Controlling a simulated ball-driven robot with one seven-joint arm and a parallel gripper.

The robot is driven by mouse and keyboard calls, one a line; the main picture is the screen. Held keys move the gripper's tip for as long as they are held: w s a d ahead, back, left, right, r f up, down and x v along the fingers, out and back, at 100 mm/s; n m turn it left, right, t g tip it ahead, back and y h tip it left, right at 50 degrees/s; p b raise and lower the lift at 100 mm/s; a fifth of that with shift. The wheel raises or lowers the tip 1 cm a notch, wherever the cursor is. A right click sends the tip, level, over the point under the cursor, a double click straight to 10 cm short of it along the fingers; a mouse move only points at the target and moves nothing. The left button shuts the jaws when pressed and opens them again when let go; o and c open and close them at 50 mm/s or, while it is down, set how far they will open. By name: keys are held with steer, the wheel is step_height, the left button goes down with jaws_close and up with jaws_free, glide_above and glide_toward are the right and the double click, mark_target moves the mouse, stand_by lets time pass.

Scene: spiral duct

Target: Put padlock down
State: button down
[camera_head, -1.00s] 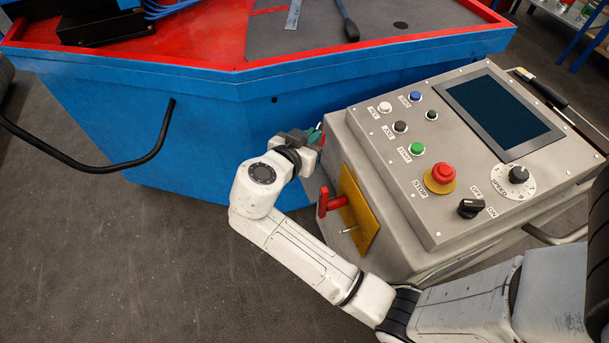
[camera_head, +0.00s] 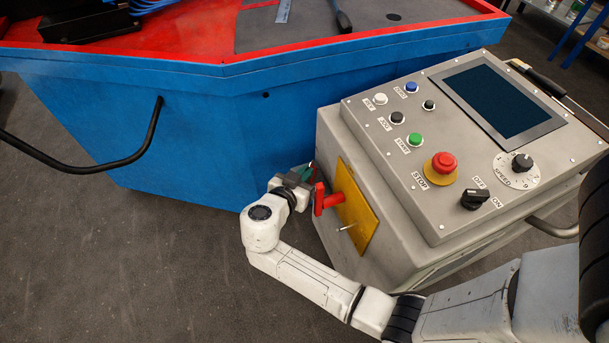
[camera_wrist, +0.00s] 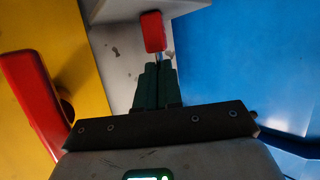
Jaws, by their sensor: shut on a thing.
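The padlock has a red body (camera_wrist: 153,32) and a thin metal shackle, seen at the top of the wrist view. My gripper (camera_wrist: 157,70) is shut on the shackle with its green fingers, and the red body sticks out beyond the fingertips. In the head view my gripper (camera_head: 305,173) is low beside the left side of the grey console (camera_head: 350,225). The padlock is mostly hidden there. Whether the padlock touches anything beneath it I cannot tell.
A red rotary handle (camera_head: 328,200) on a yellow plate (camera_head: 358,215) is close to my gripper's right, with a metal pin below it. A pale ledge (camera_wrist: 110,10) shows beyond the padlock. The blue bench (camera_head: 200,130) stands behind; open floor is at left.

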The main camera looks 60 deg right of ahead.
steer(key=shift+f, duration=0.1)
steer(key=c, duration=1.3)
jaws_free()
steer(key=shift+r, duration=0.35)
steer(key=p+v, duration=0.1)
steer(key=v, duration=1.1)
steer(key=shift+f, duration=0.25)
